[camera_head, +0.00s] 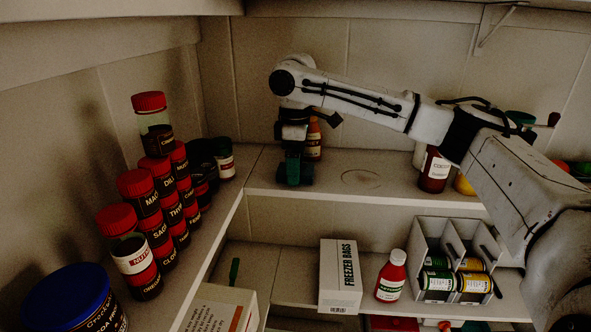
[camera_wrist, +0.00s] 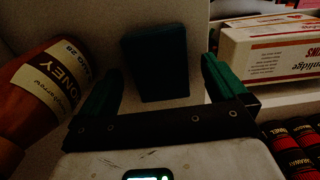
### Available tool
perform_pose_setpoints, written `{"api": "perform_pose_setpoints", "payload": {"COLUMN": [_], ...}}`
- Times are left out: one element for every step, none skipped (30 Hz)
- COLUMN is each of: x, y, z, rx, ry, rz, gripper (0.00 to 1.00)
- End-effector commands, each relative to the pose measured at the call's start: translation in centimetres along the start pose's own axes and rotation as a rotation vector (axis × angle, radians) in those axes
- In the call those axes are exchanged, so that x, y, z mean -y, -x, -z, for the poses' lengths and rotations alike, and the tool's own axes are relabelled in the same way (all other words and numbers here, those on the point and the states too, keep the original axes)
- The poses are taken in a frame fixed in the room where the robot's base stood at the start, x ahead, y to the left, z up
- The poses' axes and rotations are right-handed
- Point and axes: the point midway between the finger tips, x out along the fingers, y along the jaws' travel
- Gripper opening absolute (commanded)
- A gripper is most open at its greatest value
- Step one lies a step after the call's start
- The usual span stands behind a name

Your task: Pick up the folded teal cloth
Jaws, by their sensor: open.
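The folded teal cloth (camera_wrist: 158,62) shows as a dark teal block in the wrist view, on the shelf beyond and between my fingertips. My gripper (camera_wrist: 160,90) is open, with one green-padded finger on each side of the cloth's line and nothing held. In the head view my gripper (camera_head: 294,170) points down at the left part of the upper back shelf. The cloth cannot be told apart from the green fingers there. Whether the fingers touch the cloth is not clear.
A honey jar (camera_wrist: 45,82) is close by my left finger in the wrist view; a printed box (camera_wrist: 268,55) is to the right. In the head view, stacked spice jars (camera_head: 140,195) line the left shelf, and a red-labelled bottle (camera_head: 434,170) stands right. Shelf between is clear.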

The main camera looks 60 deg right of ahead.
Motion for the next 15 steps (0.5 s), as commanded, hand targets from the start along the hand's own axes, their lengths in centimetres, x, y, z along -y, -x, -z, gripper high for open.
{"api": "perform_pose_setpoints", "payload": {"x": [0.02,0.02,0.02,0.02,0.01,0.01,0.01,0.01,0.01,0.02,0.02,0.02,0.02,0.02,0.02], "y": [-0.36,-0.55,-0.73,-0.82,-0.87,-0.89,-0.89,-0.88,-0.87,-0.87,-0.87,-0.86,-0.85,-0.85,-0.84], "z": [-0.05,-0.04,-0.03,-0.02,-0.01,-0.01,-0.01,0.00,0.00,0.00,0.00,0.00,0.00,0.00,0.01], "rx": [0.001,0.001,0.000,0.000,0.000,0.000,0.000,0.000,0.000,0.000,0.000,0.000,0.000,0.000,0.000], "ry": [-0.001,-0.001,-0.001,-0.001,-0.001,-0.001,-0.001,-0.001,-0.001,-0.001,-0.001,-0.001,-0.001,-0.001,-0.001], "rz": [0.001,0.001,0.000,0.000,0.000,0.000,0.000,0.000,0.000,0.000,0.000,0.000,0.000,0.000,0.000], "gripper": [0.99,0.99,0.99,0.99,0.99,0.99,0.99,0.99,0.99,0.99,0.96,0.92,0.89,0.86,0.83]}}
